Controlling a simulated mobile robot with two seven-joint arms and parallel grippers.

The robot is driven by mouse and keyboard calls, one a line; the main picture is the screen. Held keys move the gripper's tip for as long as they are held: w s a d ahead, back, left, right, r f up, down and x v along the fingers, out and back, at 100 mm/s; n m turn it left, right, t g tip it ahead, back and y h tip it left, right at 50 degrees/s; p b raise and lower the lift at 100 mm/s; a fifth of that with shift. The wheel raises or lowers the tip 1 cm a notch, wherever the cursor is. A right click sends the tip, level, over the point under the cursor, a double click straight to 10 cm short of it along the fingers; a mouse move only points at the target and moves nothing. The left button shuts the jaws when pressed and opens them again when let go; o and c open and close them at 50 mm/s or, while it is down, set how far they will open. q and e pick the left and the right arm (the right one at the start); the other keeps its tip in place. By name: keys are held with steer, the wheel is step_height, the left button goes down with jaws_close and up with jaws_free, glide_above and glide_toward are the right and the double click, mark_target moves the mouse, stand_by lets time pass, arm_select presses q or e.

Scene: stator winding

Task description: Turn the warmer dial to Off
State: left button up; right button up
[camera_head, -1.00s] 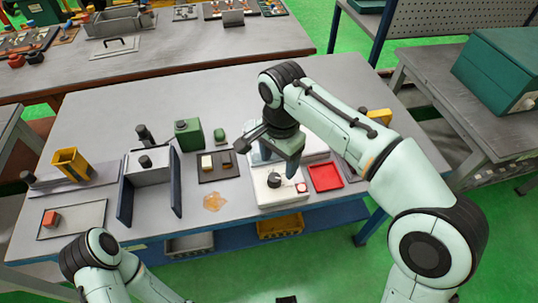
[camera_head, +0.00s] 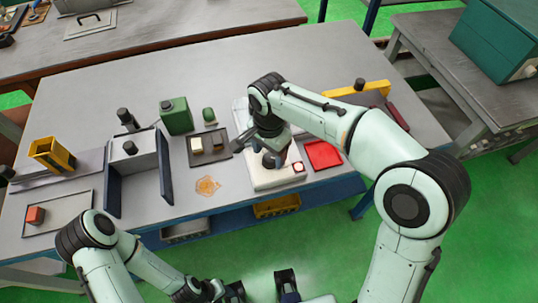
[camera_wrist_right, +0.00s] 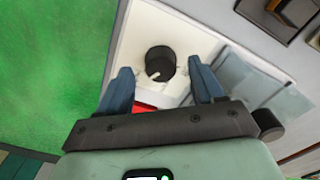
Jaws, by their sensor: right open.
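The warmer (camera_head: 268,182) is a white box near the front edge of the table, with a red round button (camera_head: 298,167) on its right side. Its black dial (camera_wrist_right: 160,62) shows in the right wrist view with a pale pointer towards the lower left; the dial's lettering is not readable. My right gripper (camera_wrist_right: 163,86) is open, its blue fingers apart on either side of the dial and not visibly touching it. In the head view the right gripper (camera_head: 270,150) is over the dial and partly hides it. Part of my left arm shows low in the head view; its jaw state is unclear.
A red tray (camera_head: 322,154) lies just right of the warmer. A dark tray with small blocks (camera_head: 208,147) and an orange patch (camera_head: 207,186) are to its left. A green canister (camera_head: 176,116) and a grey fixture (camera_head: 138,165) stand farther left.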

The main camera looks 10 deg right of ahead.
steer(key=shift+f, duration=0.75)
steer(key=c, duration=1.1)
steer(key=shift+o, duration=0.2)
